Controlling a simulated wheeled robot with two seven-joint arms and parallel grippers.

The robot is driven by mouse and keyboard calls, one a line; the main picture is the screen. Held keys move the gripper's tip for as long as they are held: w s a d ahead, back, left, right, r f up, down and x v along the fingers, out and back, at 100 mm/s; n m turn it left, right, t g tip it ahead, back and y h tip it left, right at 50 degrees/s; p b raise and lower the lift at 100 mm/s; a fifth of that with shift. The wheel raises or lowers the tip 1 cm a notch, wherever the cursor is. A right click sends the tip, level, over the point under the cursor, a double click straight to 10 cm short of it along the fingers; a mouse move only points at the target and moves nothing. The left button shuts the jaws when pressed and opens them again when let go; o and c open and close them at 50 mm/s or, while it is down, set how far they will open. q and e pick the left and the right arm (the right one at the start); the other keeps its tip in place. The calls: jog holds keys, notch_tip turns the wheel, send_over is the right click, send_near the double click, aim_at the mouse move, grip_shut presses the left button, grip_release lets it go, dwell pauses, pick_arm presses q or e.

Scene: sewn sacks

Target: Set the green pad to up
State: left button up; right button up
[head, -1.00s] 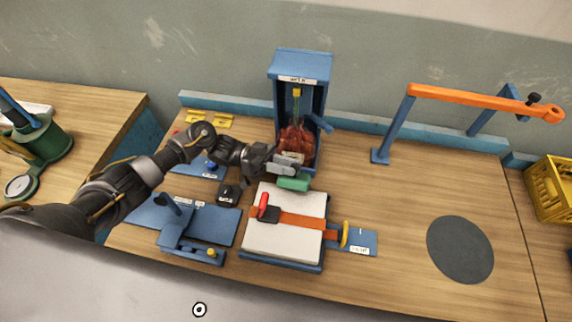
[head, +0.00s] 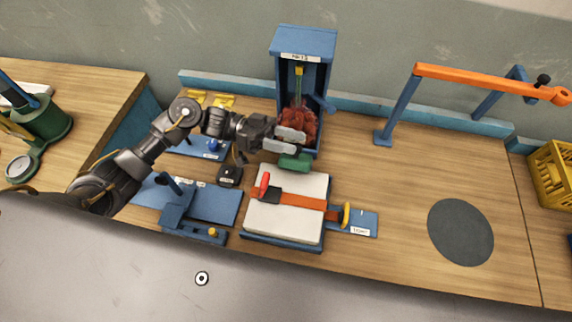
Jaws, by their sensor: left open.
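The green pad (head: 295,162) sits at the front foot of the blue upright housing (head: 303,42), just behind the white block. My left gripper (head: 290,142) is open, its two pale fingers pointing right, directly above and slightly behind the green pad in the picture. I cannot tell whether a finger touches the pad. A dark red lumpy thing (head: 304,122) sits inside the housing behind the fingers, partly hidden by them. A yellow piece (head: 298,71) shows higher in the housing. My right gripper is not in view.
A white block (head: 287,222) with an orange strap and red handle (head: 264,184) lies in front. A blue fixture (head: 195,212) and a small black box (head: 229,175) are at left. An orange-armed stand (head: 490,82) and dark round mat (head: 460,232) are at right, with bare table between.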

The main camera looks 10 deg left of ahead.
pick_arm(q)
jog(key=s+d+r+b, duration=0.1)
jog(key=s+d+r, duration=0.1)
jog(key=s+r, duration=0.4)
jog(key=s, duration=0.5)
jog(key=shift+r+b, duration=0.2)
jog(key=shift+b, duration=0.15)
jog(key=shift+c, duration=0.5)
